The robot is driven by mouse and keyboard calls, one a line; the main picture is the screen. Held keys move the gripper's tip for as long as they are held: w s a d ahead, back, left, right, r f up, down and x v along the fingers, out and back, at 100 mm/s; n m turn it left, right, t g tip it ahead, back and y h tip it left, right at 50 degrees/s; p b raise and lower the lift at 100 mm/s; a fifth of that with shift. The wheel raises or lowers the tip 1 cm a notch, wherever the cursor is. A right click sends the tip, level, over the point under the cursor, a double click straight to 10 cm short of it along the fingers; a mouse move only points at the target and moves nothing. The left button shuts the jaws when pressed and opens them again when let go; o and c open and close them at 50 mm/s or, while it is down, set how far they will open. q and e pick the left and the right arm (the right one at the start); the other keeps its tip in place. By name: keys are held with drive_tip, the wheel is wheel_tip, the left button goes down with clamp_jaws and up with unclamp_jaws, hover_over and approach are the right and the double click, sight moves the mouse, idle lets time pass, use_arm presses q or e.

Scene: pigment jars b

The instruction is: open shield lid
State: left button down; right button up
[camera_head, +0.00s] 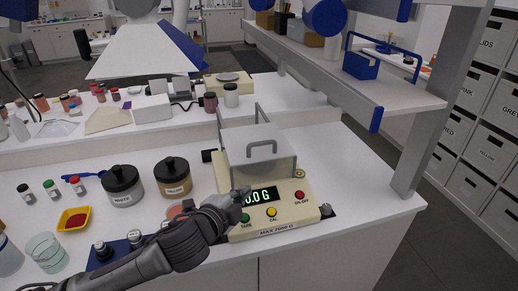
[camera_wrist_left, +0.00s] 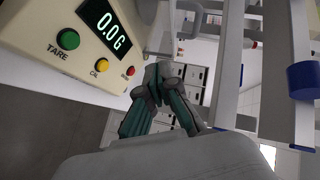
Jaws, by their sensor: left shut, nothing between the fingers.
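The balance (camera_head: 272,212) is a cream box on the bench, its green display reading 0.0 g. A translucent grey draft shield (camera_head: 258,170) stands on it, with a grey handle (camera_head: 262,147) on its lid. The lid appears down over the shield. My left gripper (camera_head: 236,197) is shut and empty at the left front of the balance, beside the display, below and in front of the handle. In the left wrist view its closed fingertips (camera_wrist_left: 158,78) are right of the balance's display and buttons (camera_wrist_left: 102,65). I cannot tell whether they touch the balance. My right gripper is out of view.
A white-labelled jar (camera_head: 122,186) and a yellow-labelled jar (camera_head: 173,177) stand left of the balance. A yellow tray (camera_head: 73,220) and a glass beaker (camera_head: 47,252) are at the far left. A shelf (camera_head: 350,70) overhangs on the right.

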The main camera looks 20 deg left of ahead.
use_arm(q)
wheel_tip(320, 180, up, 4)
drive_tip(key=w+r+m+t+h, duration=0.1)
drive_tip(key=w+m, duration=0.1)
drive_tip(key=m, duration=0.1)
drive_tip(key=p, duration=0.3)
approach(269, 144)
drive_tip(key=w+d, duration=0.2)
drive_tip(key=w, duration=0.1)
drive_tip(key=w+a+p, duration=0.1)
drive_tip(key=shift+w+a+f, duration=0.15)
drive_tip(key=shift+w+f, duration=0.2)
drive_tip(key=shift+f, duration=0.05)
drive_tip(key=shift+w+a+f, duration=0.2)
drive_tip(key=shift+w+a, duration=0.05)
drive_tip(key=shift+w, duration=0.1)
